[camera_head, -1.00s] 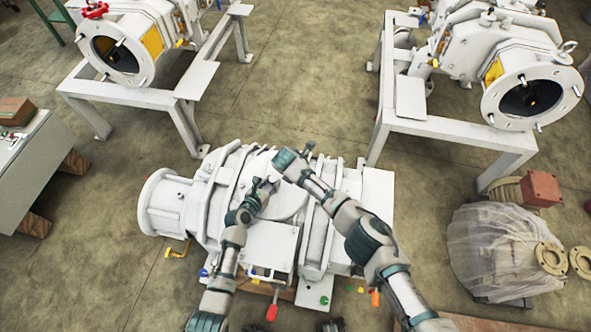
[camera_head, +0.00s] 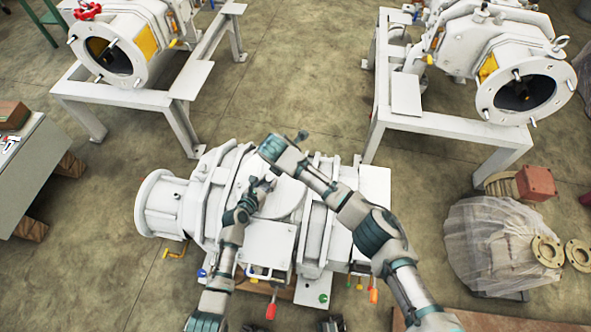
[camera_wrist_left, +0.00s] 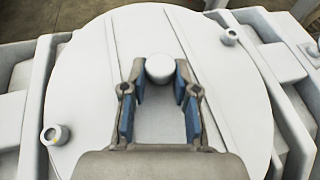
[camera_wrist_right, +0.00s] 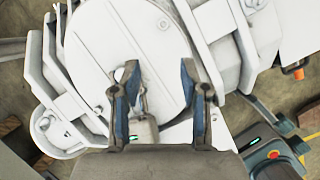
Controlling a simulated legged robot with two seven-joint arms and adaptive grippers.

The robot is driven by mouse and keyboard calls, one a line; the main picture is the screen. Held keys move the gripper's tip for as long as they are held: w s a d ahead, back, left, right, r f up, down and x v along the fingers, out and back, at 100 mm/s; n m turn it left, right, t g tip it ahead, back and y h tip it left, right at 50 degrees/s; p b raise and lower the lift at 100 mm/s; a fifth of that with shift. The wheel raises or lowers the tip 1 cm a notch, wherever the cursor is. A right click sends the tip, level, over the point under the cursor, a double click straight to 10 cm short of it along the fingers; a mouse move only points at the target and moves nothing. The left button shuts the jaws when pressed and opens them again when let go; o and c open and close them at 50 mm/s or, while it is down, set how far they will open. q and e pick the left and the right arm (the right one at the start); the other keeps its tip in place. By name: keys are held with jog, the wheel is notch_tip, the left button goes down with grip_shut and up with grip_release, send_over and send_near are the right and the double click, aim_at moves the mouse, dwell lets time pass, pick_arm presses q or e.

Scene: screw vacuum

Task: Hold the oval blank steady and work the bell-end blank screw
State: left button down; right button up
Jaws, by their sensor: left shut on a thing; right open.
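The oval blank (camera_wrist_left: 100,85) is a large round-looking white plate on top of the white pump; it also shows in the head view (camera_head: 287,200). My left gripper (camera_wrist_left: 160,72) is shut on a white round knob (camera_wrist_left: 160,66) that stands on this plate. In the head view my left gripper (camera_head: 264,185) is low over the plate. The bell end (camera_head: 156,205) is the flanged left end of the pump. I cannot single out its blank screw.
Two small studs (camera_wrist_left: 229,37) (camera_wrist_left: 55,135) stand on the plate. Two more pumps on white frames (camera_head: 180,90) (camera_head: 405,95) stand behind. A grey bench (camera_head: 35,165) is at left, a wrapped part (camera_head: 490,240) at right.

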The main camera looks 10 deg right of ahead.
jog(key=d+m+y, duration=0.6)
jog(key=d+m, duration=0.2)
jog(key=m, duration=0.9)
jog(key=shift+g, duration=0.3)
jog(key=x, duration=1.2)
jog(key=shift+w+d, duration=0.2)
jog(key=shift+w, duration=0.15)
grip_shut()
